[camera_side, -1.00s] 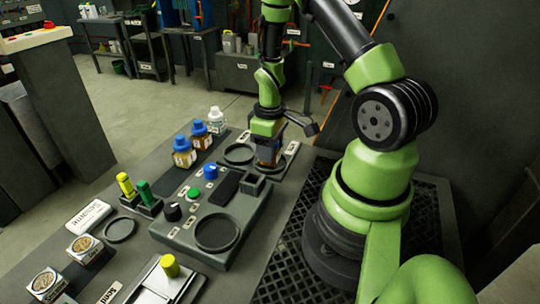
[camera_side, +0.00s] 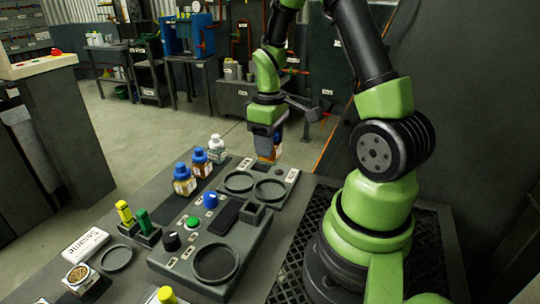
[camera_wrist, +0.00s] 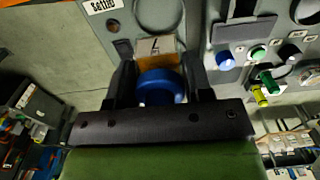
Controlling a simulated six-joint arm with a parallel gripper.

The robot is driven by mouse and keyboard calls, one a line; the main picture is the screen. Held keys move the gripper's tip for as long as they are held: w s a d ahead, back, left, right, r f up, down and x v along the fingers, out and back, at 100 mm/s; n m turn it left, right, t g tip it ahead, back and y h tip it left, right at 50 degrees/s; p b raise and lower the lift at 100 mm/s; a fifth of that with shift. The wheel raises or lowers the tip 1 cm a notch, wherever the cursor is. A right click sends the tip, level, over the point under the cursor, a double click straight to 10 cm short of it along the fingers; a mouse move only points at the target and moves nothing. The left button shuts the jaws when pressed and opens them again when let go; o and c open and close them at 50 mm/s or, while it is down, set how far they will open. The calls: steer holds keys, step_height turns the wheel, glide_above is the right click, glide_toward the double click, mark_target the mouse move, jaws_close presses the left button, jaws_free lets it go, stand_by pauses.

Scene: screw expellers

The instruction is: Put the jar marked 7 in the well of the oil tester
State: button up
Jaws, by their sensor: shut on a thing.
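My gripper (camera_side: 267,130) is shut on a jar (camera_side: 268,149) with amber contents and holds it above the back of the bench, over a plate with two rings. In the wrist view the jar's blue lid (camera_wrist: 160,87) sits between my fingers, and its label (camera_wrist: 157,46) reads 7. The oil tester appears to be the grey console (camera_side: 178,258) with a blue knob, a green button and a black knob. It has a round recess (camera_side: 215,263) at its front and a raised square socket (camera_side: 252,215) at its back right; both look empty.
The two-ring plate (camera_side: 259,178) lies below the jar, both rings empty. Two blue-capped jars (camera_side: 184,180) and a white-capped bottle (camera_side: 217,148) stand to its left. Yellow and green plugs (camera_side: 143,222) stand left of the console.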

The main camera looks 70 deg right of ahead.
steer(key=w+a, duration=0.3)
steer(key=a, duration=0.9)
steer(key=shift+s+a+f, duration=0.45)
steer(key=shift+a+f, duration=0.4)
steer(key=shift+a, duration=1.05)
steer(key=shift+s+a+f, duration=0.5)
steer(key=shift+a+f, duration=0.3)
steer(key=shift+a, duration=1.05)
steer(key=shift+s+a+f, duration=0.45)
steer(key=shift+a+f, duration=0.4)
steer(key=shift+a, duration=1.05)
steer(key=shift+f, duration=1.1)
steer(key=o, duration=1.5)
steer(key=shift+r, duration=0.1)
steer(key=shift+r, duration=4.4)
